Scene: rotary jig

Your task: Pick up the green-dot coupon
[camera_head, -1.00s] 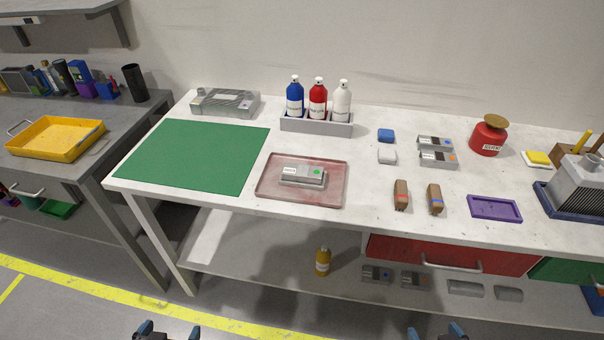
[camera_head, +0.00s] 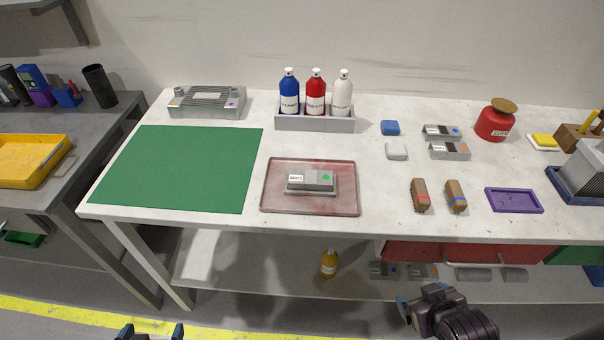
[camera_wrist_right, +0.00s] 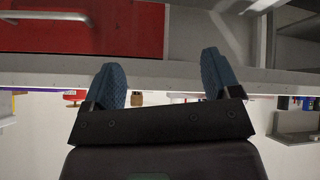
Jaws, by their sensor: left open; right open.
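The green-dot coupon (camera_head: 311,182) is a grey metal block with a white label and a green dot on top. It lies in the reddish translucent tray (camera_head: 283,203) near the front of the white table. My right gripper (camera_head: 405,309) is open and empty in front of the table, below its top and to the right of the tray. Its two blue fingers (camera_wrist_right: 160,82) stand apart in the right wrist view, with nothing between them. My left gripper (camera_head: 151,331) is open at the bottom edge of the head view, left of the tray and well away from the coupon.
A green mat (camera_head: 185,168) lies left of the tray. A bottle rack (camera_head: 315,123) stands behind it. Brown brushes (camera_head: 420,196), a purple tray (camera_head: 514,201) and other grey coupons (camera_head: 450,151) lie to the right. The table's front edge and a red drawer (camera_head: 440,251) face my right gripper.

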